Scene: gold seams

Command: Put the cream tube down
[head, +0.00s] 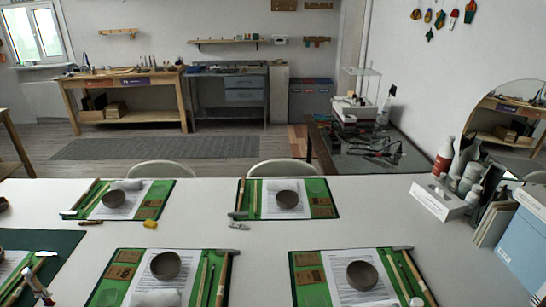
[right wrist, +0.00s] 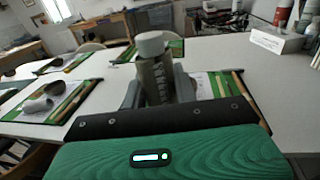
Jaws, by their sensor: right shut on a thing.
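My right gripper (right wrist: 157,92) shows in the right wrist view, shut on the cream tube (right wrist: 155,80). The tube is dark grey-green with dark lettering and a pale grey cap (right wrist: 152,44) at its top. It stands nearly upright between the two fingers, above or in front of the white table. Its lower end is hidden by the gripper body, so I cannot tell if it touches anything. In the head view I cannot make out the tube or the right gripper clearly. My left gripper is not in view.
The white table (head: 228,240) holds several green mats (head: 329,212) with papers, brown bowls (head: 287,199) and sticks. At the right stand a white box (head: 437,200), bottles (head: 444,157) and a light blue folder (head: 524,245). Bare tabletop lies between the mats and these.

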